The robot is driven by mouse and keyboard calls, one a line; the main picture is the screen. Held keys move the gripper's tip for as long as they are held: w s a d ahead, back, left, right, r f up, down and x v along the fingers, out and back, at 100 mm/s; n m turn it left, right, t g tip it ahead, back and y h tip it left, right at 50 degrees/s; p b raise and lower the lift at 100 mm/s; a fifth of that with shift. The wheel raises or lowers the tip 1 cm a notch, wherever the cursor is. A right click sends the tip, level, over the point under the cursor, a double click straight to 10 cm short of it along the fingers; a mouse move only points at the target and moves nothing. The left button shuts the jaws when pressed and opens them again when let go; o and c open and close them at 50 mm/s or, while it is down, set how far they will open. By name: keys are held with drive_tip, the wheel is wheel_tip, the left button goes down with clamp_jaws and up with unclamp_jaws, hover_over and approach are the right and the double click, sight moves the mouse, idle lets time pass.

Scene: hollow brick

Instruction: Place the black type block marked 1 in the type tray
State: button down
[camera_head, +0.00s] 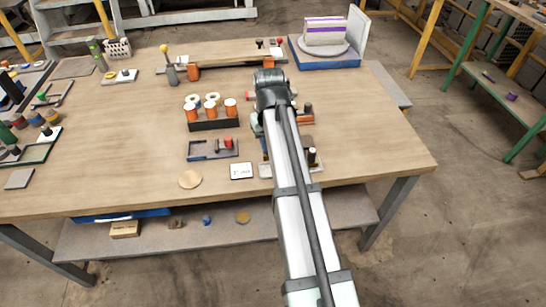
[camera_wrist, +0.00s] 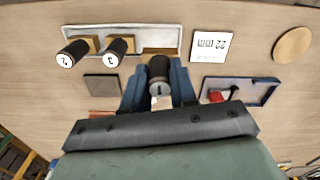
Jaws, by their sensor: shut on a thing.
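My gripper (camera_wrist: 160,92) has blue-grey fingers shut on a black type block (camera_wrist: 159,70) with a pale end that appears marked 1. The pale type tray (camera_wrist: 148,36) lies just above them in the wrist view. Two black type blocks, a left one (camera_wrist: 72,53) and a middle one (camera_wrist: 119,49), stand in the tray; their marks are hard to read. The tray's right-hand slot shows bare tan and is empty. The held block shows beside that slot; its height over the table is unclear.
A white card (camera_wrist: 211,45) and a round wooden disc (camera_wrist: 293,45) lie right of the tray. A blue-grey tray (camera_wrist: 255,92) with a red-topped piece (camera_wrist: 218,96) is right of my gripper. A dark square (camera_wrist: 101,87) lies left. A rack of orange spools (camera_head: 212,124) stands behind.

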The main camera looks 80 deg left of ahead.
drive_tip(key=shift+f, duration=2.8)
drive_tip(key=shift+f, duration=0.1)
drive_tip(key=c, duration=0.9)
unclamp_jaws()
wheel_tip(320, 180, up, 12)
drive_tip(key=shift+r, duration=0.1)
drive_tip(key=shift+o, duration=0.5)
